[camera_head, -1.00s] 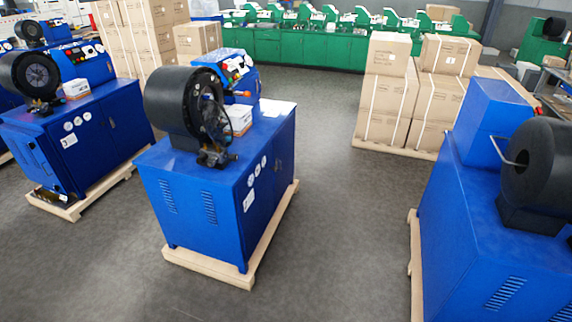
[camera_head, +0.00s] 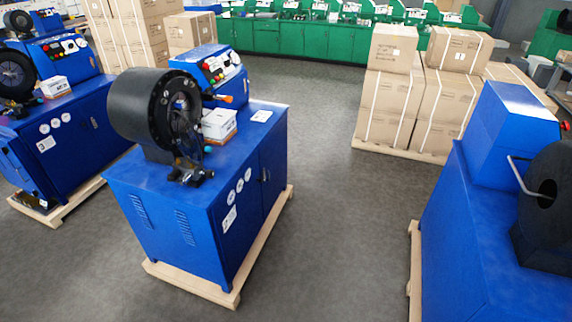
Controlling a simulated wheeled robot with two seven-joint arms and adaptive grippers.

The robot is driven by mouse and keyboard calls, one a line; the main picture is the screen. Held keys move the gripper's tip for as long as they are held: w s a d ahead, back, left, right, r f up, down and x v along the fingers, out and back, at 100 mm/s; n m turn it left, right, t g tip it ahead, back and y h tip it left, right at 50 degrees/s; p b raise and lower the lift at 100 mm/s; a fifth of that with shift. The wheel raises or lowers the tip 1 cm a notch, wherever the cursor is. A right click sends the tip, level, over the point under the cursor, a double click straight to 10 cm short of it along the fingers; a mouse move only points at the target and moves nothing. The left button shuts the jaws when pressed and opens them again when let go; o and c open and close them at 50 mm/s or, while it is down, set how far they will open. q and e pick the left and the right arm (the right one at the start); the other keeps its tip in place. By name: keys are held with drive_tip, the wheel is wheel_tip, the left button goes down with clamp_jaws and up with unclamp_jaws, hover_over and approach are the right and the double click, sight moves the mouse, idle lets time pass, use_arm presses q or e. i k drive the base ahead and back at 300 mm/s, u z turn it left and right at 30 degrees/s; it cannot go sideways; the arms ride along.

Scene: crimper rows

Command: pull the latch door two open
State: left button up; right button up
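A blue crimper cabinet (camera_head: 190,225) stands left of the middle on a wooden pallet. Its right side has a door (camera_head: 270,168) with a small dark latch handle (camera_head: 265,174); the door looks shut. A white label (camera_head: 229,219) and round gauges sit on the panel beside it; I cannot read the label's number for sure. A similar blue crimper (camera_head: 70,140) at the left also has a side door with a small handle (camera_head: 94,122). Neither of my grippers is in view.
Another blue crimper (camera_head: 470,240) fills the right edge. Strapped cartons (camera_head: 415,100) stand on a pallet at the back right, with more cartons (camera_head: 140,35) at the back left. Green machines (camera_head: 300,40) line the back. Grey floor (camera_head: 335,200) between the middle and right crimpers is clear.

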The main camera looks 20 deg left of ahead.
sight(273, 151)
drive_tip(key=u, duration=0.25)
drive_tip(key=i, duration=1.95)
drive_tip(key=u, duration=0.7)
